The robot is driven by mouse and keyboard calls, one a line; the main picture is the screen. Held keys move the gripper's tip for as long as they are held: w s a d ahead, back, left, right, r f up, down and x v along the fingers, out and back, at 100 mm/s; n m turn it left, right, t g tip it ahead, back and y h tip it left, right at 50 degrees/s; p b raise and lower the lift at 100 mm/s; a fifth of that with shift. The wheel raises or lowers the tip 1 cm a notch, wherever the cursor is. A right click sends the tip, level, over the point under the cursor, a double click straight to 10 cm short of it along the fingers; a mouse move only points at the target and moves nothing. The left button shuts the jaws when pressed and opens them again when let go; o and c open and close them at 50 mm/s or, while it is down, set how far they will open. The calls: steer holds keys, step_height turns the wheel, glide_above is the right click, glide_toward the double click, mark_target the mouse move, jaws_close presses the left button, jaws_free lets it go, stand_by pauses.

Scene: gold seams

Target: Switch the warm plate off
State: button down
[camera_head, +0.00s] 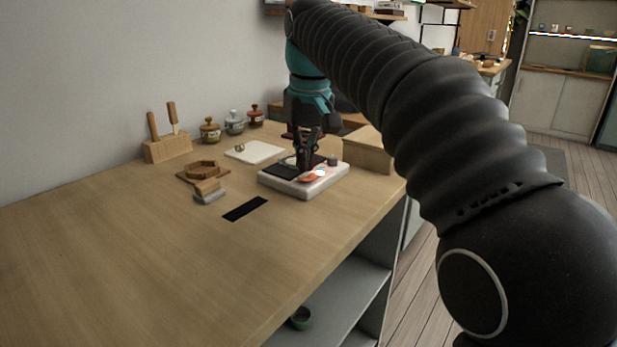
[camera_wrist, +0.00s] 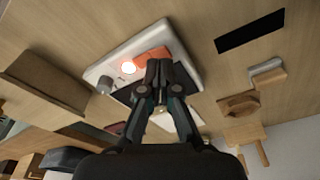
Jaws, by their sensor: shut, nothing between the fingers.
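The warm plate (camera_head: 272,182) is a white slab with a dark top panel, near the right edge of the wooden table. On it are an orange-red piece (camera_head: 310,178), a glowing white round spot (camera_head: 321,173) and a small grey knob (camera_head: 333,161). In the wrist view the warm plate (camera_wrist: 178,38) shows the orange-red piece (camera_wrist: 152,57), the bright spot (camera_wrist: 127,67) and the knob (camera_wrist: 104,86). My gripper (camera_wrist: 163,66) is shut and empty, pointing at the plate beside the orange-red piece. I cannot tell whether the fingertips touch it.
A wooden box (camera_head: 368,152) stands right behind the plate. A black strip (camera_head: 245,208), a grey-and-wood block (camera_head: 208,191), a wooden ring-shaped piece (camera_head: 202,170) and a white board (camera_head: 254,151) lie to the left. Several lidded jars (camera_head: 234,122) stand behind. The table's front left is clear.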

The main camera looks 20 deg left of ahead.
mark_target(305, 179)
steer(key=shift+f+b, duration=0.6)
steer(key=shift+f, duration=0.35)
stand_by(0.5)
steer(key=shift+r, duration=0.1)
step_height(305, 179, up, 5)
steer(key=p, duration=0.5)
steer(key=shift+r, duration=0.9)
